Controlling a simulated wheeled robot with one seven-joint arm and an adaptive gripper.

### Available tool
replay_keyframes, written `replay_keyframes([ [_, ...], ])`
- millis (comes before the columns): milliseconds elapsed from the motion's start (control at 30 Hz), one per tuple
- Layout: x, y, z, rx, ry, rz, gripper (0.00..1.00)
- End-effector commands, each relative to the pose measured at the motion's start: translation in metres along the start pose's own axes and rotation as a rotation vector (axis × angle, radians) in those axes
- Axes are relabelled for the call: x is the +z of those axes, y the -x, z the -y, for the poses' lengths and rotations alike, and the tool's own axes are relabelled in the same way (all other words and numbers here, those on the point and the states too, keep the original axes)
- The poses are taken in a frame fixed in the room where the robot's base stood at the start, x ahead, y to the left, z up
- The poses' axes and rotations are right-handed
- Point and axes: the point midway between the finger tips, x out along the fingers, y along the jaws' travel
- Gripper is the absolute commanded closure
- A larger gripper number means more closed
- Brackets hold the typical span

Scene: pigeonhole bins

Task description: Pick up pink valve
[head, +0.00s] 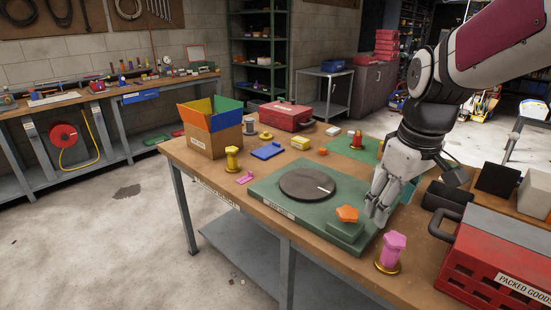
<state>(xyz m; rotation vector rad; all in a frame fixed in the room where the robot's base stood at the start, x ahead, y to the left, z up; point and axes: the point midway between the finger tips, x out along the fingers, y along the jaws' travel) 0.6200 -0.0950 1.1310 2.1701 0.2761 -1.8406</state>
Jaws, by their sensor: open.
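The pink valve (392,250) stands upright on a round gold base near the table's front edge, at the lower right. My gripper (378,212) points down, open, above the table. In the picture it is up and slightly left of the pink valve, apart from it, with nothing seen between its fingers. Its fingertips appear close to the right side of a green block with an orange star-shaped piece (347,214); I cannot tell whether they touch.
A red crate (459,263) labelled "PACKED GOODS" stands right of the pink valve. A green board (262,197) with a dark disc lies to the left. A yellow valve (232,158), a small pink piece (245,178) and a colourful open box (205,142) are farther left.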

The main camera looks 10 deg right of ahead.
Motion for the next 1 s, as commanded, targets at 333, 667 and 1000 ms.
replay_keyframes([
  [333, -0.019, -0.102, -0.098, -0.085, 0.194, 0.119, 0.38],
  [667, -0.014, -0.144, -0.115, -0.111, 0.246, 0.139, 0.38],
  [1000, -0.005, -0.201, -0.109, -0.11, 0.244, 0.138, 0.38],
])
